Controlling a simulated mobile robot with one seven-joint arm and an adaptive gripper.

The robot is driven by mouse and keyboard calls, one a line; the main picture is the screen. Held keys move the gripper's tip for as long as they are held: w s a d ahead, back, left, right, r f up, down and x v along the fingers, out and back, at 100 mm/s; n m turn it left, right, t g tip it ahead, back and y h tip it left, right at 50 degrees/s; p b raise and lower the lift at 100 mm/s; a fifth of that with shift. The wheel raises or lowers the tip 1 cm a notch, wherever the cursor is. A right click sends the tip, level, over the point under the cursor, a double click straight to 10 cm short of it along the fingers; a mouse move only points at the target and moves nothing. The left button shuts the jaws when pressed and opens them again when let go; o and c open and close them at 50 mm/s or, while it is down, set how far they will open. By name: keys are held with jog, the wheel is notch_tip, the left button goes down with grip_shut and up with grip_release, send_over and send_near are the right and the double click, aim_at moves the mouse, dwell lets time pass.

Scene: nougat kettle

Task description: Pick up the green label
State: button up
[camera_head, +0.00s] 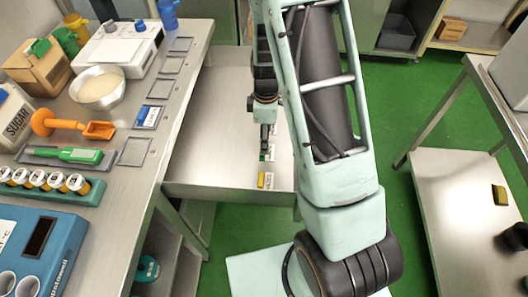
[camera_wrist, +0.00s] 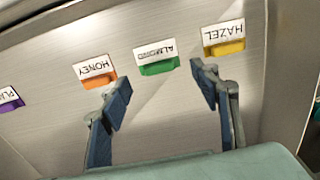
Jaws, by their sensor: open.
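The green label (camera_wrist: 160,68), with a white face reading ALMOND, sits in the open metal drawer between my two fingertips as the wrist view shows it. My gripper (camera_wrist: 160,78) is open and empty, with one finger on each side of the label's line. I cannot tell the height left between fingertips and label. In the head view my gripper (camera_head: 266,140) points down into the drawer, and a bit of the green label (camera_head: 262,156) shows just below it, mostly hidden.
In the wrist view an orange HONEY label (camera_wrist: 100,82) is close by the left finger and a yellow HAZEL label (camera_wrist: 226,48) by the right. A purple label (camera_wrist: 10,102) lies farther left. The drawer's front wall (camera_head: 225,192) and the crowded counter (camera_head: 115,180) border the space.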

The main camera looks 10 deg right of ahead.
aim_at(270, 157)
jog(key=shift+w+a+f, duration=0.1)
jog(key=shift+w+f, duration=0.05)
jog(key=shift+f, duration=1.5)
jog(key=shift+w+f, duration=0.1)
jog(key=shift+f, duration=1.55)
jog(key=shift+c, duration=0.7)
jog(key=c, duration=0.8)
